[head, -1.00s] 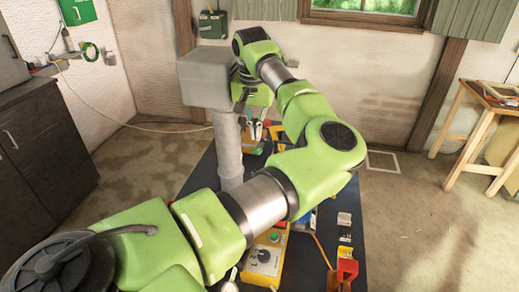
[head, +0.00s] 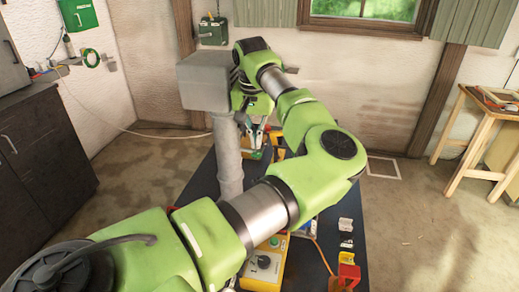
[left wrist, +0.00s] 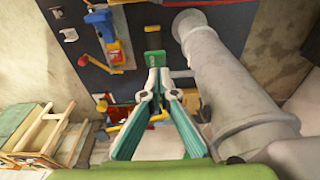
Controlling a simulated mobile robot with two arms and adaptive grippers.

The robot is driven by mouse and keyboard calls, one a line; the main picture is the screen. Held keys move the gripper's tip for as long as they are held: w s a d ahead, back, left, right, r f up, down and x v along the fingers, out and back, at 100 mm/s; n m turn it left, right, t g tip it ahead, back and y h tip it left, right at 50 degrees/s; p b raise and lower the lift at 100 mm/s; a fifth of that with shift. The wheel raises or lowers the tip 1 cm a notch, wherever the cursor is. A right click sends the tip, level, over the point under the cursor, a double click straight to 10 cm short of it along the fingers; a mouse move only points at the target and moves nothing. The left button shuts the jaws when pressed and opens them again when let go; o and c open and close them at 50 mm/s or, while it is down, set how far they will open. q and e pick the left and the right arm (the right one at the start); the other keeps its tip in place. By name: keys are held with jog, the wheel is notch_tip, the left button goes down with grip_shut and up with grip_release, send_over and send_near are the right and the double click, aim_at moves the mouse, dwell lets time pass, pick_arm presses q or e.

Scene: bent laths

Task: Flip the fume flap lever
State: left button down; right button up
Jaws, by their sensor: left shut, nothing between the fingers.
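A grey fume pipe (head: 229,165) stands upright on the dark bench under a grey box-shaped hood (head: 205,83); it also shows in the left wrist view (left wrist: 225,80). A short pale stub (left wrist: 181,74) sticks out from the pipe's side towards my fingertips; it may be the flap lever, but I cannot tell for sure. My left gripper (head: 256,138) is beside the pipe, on its right, pointing down. In the left wrist view its fingers (left wrist: 157,77) are shut with nothing between them, close to the stub; contact is unclear. My right gripper is out of view.
A green block (left wrist: 152,58) lies beyond the fingertips. A blue and yellow device (left wrist: 108,35) lies to the left, near a red-tipped handle (left wrist: 84,60). A yellow control box (head: 264,265) stands near the front.

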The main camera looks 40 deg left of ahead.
aim_at(256, 152)
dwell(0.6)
pick_arm(q)
jog(key=shift+f+b, duration=1.4)
jog(key=shift+f, duration=0.25)
dwell(0.6)
jog(key=shift+r+p, duration=1.8)
jog(key=shift+r, duration=1.75)
jog(key=shift+s+f, duration=0.1)
jog(key=shift+f, duration=0.05)
